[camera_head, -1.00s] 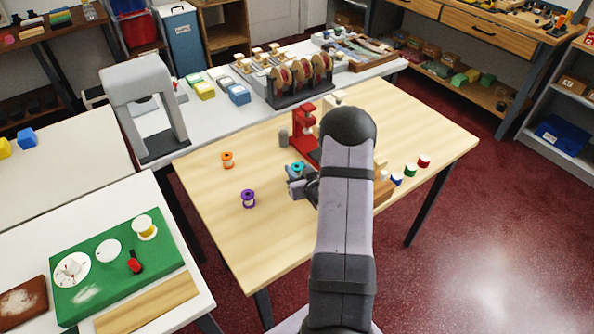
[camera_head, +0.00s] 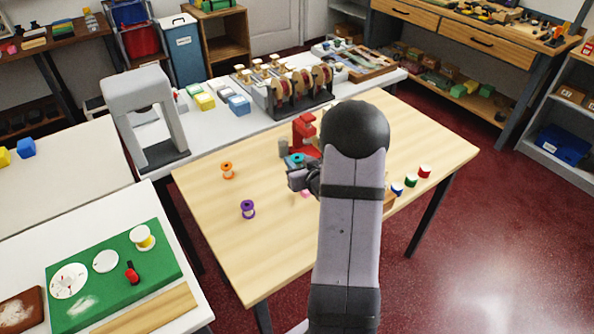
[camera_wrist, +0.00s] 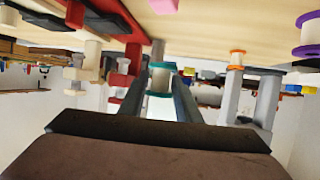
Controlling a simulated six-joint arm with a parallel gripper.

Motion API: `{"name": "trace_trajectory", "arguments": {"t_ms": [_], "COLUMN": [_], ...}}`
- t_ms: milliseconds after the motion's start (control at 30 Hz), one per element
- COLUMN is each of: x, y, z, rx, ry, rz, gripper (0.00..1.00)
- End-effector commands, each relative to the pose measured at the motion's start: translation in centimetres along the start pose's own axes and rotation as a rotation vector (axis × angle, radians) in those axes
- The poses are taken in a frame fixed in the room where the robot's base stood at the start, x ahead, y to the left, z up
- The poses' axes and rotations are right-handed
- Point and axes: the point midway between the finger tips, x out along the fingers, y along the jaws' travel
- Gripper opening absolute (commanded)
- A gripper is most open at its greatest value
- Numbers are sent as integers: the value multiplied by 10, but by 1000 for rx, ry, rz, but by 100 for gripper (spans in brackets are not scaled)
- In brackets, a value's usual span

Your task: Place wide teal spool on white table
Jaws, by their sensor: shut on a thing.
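The wide teal spool (camera_head: 294,160) shows just above the end of my gripper (camera_head: 300,177), over the wooden table (camera_head: 235,240). In the wrist view the teal spool (camera_wrist: 160,80) sits between the two fingers of my gripper (camera_wrist: 163,90), with teal rims and a pale core. The gripper is shut on it and appears to hold it above the tabletop. A white table (camera_head: 170,318) at the lower left carries a green board. Another white table (camera_head: 215,122) runs along the back. My arm hides part of the wooden table.
An orange spool (camera_head: 227,171) and a purple spool (camera_head: 247,209) stand left of my gripper. A red stand (camera_head: 304,132) is close behind it. The green board (camera_head: 150,265) holds white discs, a yellow-and-white spool and a red item. A grey arch (camera_head: 140,90) stands on the back table.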

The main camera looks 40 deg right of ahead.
Motion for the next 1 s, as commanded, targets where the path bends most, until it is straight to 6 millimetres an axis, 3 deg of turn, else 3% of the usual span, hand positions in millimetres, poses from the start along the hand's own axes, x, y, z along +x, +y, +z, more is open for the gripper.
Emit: {"name": "trace_trajectory", "arguments": {"t_ms": [200, 667, 867, 1000], "x": [-7, -8, -10, -15], "y": [0, -2, -23, -54], "z": [-17, -27, -34, -34], "rx": [0, -9, -53, -109], "ry": [1, 2, 1, 0], "rz": [0, -19, -124, -262], "gripper": [6, 6, 6, 6]}}
